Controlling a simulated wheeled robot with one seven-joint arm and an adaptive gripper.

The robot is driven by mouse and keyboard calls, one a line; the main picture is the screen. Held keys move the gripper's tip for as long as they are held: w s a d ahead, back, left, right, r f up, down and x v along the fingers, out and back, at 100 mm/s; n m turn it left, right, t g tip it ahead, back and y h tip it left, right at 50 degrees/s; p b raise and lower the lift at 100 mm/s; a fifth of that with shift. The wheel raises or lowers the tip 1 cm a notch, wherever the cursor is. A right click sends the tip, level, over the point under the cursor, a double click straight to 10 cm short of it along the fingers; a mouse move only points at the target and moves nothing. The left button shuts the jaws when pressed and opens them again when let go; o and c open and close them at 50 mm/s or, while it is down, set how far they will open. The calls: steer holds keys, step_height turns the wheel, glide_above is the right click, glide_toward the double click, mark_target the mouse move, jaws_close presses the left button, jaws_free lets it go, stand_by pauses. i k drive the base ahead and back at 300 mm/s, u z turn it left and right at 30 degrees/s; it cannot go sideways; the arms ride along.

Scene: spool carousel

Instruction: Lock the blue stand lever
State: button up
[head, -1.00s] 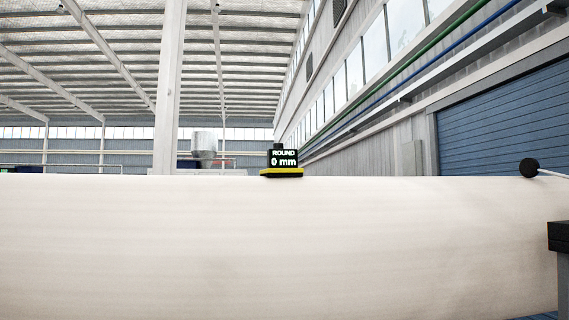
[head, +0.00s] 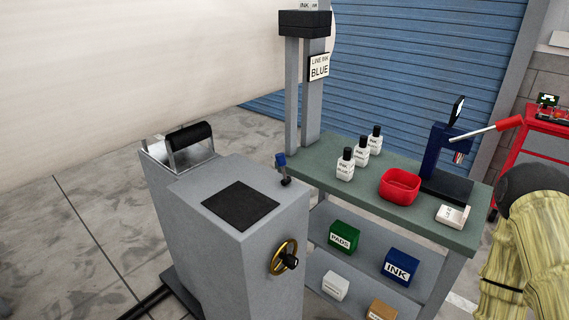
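The blue stand lever (head: 280,161) is a small lever with a blue grip and a dark base. It stands roughly upright on the back right corner of the top of the grey stand (head: 188,250). Whether it is locked cannot be told from here. The stand also bears a black pad (head: 240,204) on top and a brass handwheel (head: 277,258) with a black knob on its right face. My gripper is not in view, and nothing touches the lever.
A green-topped bench (head: 420,222) stands close on the right. It bears white ink bottles (head: 346,165), a red tray (head: 413,180) and a blue press (head: 447,150). A grey post (head: 291,95) rises behind the lever. Floor is open at the left.

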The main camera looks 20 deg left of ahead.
mark_target(280, 158)
steer(key=u, duration=0.25)
steer(key=k, duration=0.35)
steer(key=u, duration=1.05)
steer(key=k, duration=1)
steer(key=u, duration=0.45)
steer(key=i, duration=0.65)
steer(key=z, duration=0.15)
